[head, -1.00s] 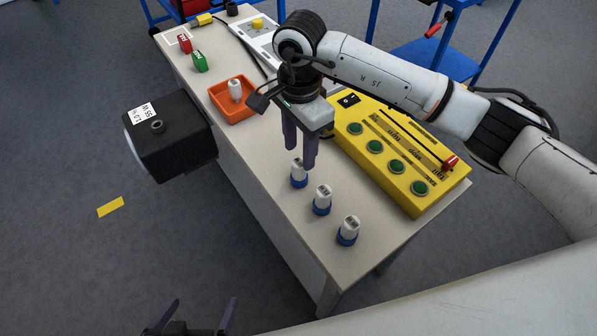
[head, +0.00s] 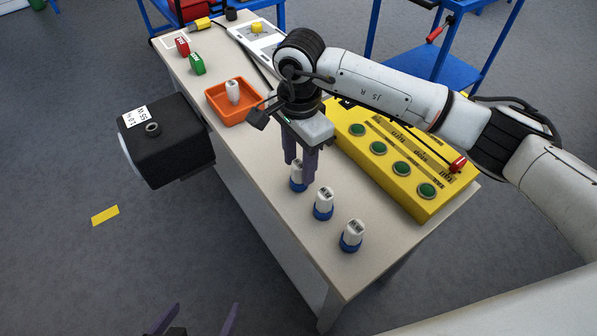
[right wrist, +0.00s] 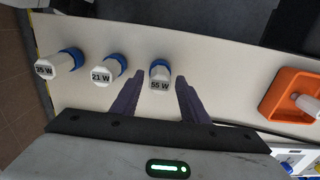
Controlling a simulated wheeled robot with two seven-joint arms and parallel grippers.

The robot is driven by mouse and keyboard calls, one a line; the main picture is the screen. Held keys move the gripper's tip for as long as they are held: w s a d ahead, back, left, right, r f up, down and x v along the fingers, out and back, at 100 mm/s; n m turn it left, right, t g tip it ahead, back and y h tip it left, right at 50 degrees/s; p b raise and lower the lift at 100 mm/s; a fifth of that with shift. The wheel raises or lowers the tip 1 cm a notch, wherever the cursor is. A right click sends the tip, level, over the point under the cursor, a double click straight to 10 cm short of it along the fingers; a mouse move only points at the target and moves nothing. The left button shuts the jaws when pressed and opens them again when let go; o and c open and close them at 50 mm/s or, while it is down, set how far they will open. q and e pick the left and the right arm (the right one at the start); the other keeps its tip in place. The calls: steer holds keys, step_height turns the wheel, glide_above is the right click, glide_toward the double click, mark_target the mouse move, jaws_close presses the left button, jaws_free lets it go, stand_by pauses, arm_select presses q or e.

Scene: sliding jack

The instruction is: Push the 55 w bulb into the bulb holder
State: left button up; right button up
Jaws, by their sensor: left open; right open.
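The 55 W bulb (head: 297,171) is white with a blue base and stands upright on the table, the one of three nearest the orange tray. Its label is readable in the right wrist view (right wrist: 160,78). My right gripper (head: 300,172) is open, pointing down, with its dark fingers on either side of this bulb. It looks not closed on it. A black lamp housing (head: 165,150) labelled 55 W, with a round socket (head: 152,129) on top, is left of the table; it seems to be the bulb holder. My left gripper (head: 198,315) is open and empty at the bottom edge.
The 21 W bulb (right wrist: 108,73) and another low-watt bulb (right wrist: 58,64) stand in line beside it. An orange tray (head: 214,111) holds a white bulb. A yellow box with green buttons (head: 440,200) is close on the right.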

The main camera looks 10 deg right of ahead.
mark_target(299, 164)
jaws_close()
steer(key=shift+r, duration=0.25)
steer(key=shift+r, duration=0.3)
stand_by(0.4)
steer(key=shift+r, duration=0.1)
steer(key=shift+r+p, duration=0.1)
steer(key=shift+p, duration=0.2)
steer(key=shift+r+p, duration=0.65)
steer(key=shift+r, duration=0.9)
